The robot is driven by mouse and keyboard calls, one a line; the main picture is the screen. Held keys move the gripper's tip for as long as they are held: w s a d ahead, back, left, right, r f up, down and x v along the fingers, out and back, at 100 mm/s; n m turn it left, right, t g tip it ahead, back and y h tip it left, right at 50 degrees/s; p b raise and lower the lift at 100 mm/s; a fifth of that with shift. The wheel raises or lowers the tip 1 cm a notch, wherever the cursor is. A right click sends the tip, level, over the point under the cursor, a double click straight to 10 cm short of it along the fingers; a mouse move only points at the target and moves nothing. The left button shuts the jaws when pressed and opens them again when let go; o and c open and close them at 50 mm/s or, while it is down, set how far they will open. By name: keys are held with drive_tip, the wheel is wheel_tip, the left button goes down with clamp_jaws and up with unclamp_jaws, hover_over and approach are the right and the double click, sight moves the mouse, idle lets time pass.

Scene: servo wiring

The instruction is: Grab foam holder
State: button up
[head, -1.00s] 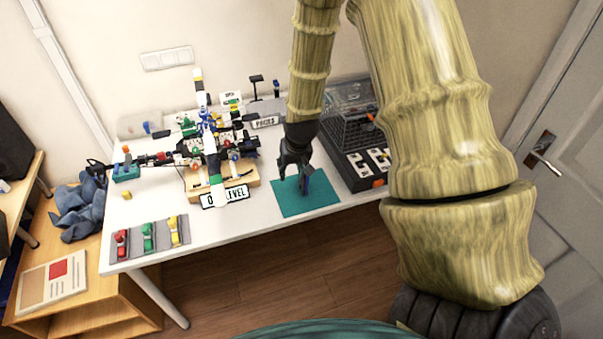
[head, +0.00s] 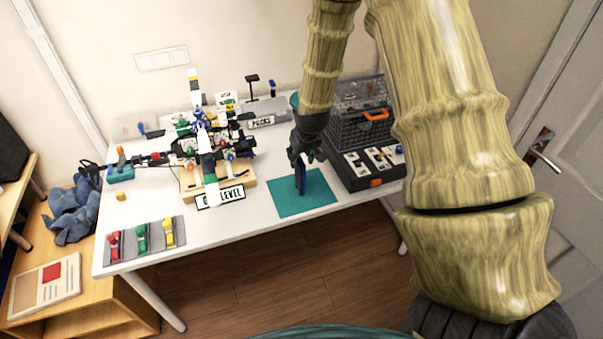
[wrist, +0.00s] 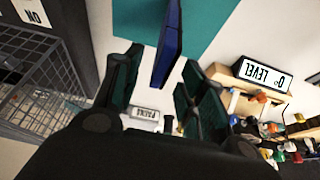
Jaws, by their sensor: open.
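A blue flat upright piece (head: 302,177) stands on the teal mat (head: 318,190) near the table's front edge. I cannot tell for sure whether it is the foam holder. My gripper (head: 304,160) is just above the mat, at the top of the blue piece. In the wrist view the two dark fingers are spread, with the blue piece (wrist: 169,43) in line with the gap between them. Contact with it cannot be seen. A grey strip (head: 127,245) with red, green and yellow pieces lies at the table's front left.
A wire cage box (head: 357,112) and a black tray (head: 352,172) stand right of the mat. A wooden stand (head: 188,185) with a crowded wired assembly and a level sign (head: 221,196) is to the left. Bare white table lies between the strip and the stand.

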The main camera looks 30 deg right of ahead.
sight(300, 176)
drive_tip(key=shift+w+f, duration=0.15)
drive_tip(key=shift+f, duration=0.4)
drive_tip(key=shift+s+p+x, duration=0.15)
drive_tip(key=shift+p+x, duration=0.5)
drive_tip(key=shift+x, duration=0.15)
drive_tip(key=shift+s+p+x, duration=0.1)
drive_tip(key=shift+p+x, duration=0.5)
drive_tip(key=shift+x, duration=1.3)
drive_tip(key=shift+a, duration=0.1)
clamp_jaws()
